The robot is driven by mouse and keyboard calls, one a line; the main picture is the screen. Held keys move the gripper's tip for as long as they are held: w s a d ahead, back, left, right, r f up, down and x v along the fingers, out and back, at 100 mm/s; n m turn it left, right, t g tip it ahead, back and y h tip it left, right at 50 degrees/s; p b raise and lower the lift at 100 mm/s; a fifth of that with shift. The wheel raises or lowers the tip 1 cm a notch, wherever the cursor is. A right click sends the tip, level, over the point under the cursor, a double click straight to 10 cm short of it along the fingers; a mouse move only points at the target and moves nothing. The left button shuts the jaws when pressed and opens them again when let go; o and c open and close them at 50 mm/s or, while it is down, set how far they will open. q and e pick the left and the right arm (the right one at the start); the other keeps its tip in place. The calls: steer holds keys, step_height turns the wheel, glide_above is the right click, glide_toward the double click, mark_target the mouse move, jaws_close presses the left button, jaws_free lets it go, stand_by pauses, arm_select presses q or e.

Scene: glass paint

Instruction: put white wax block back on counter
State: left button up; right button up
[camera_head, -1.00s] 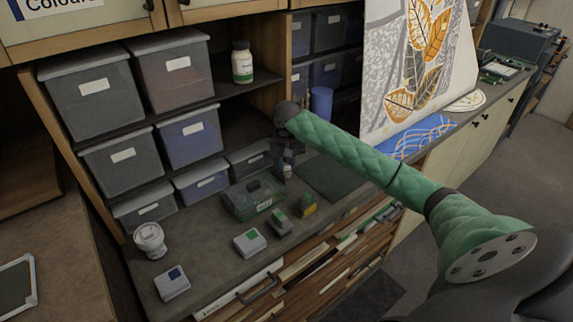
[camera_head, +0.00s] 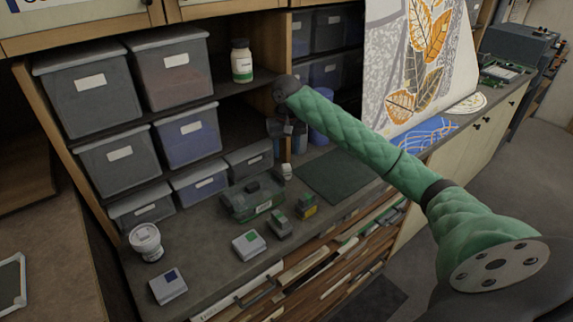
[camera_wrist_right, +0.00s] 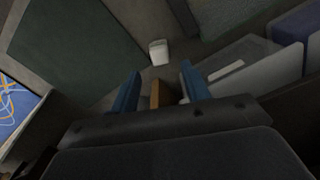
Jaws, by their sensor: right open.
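The small white wax block (camera_head: 286,171) stands on the grey counter (camera_head: 220,222), just right of the green-grey lidded box. It also shows in the right wrist view (camera_wrist_right: 159,52), beyond the fingertips and apart from them. My right gripper (camera_head: 286,138) hangs above the block at the end of the green arm. In the right wrist view its two blue fingers (camera_wrist_right: 161,88) are apart with nothing held between them. My left gripper is not in view.
The green-grey box (camera_head: 252,198) and several small coloured blocks stand nearby on the counter. A dark green mat (camera_head: 338,174) lies to the right. Shelves with grey bins (camera_head: 191,135) rise behind, and a wooden post stands close behind the gripper. A white tub (camera_head: 146,241) is at the left.

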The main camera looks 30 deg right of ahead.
mark_target(287, 166)
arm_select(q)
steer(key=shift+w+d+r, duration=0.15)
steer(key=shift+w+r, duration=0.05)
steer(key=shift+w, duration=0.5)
arm_select(e)
steer(key=shift+r, duration=2.25)
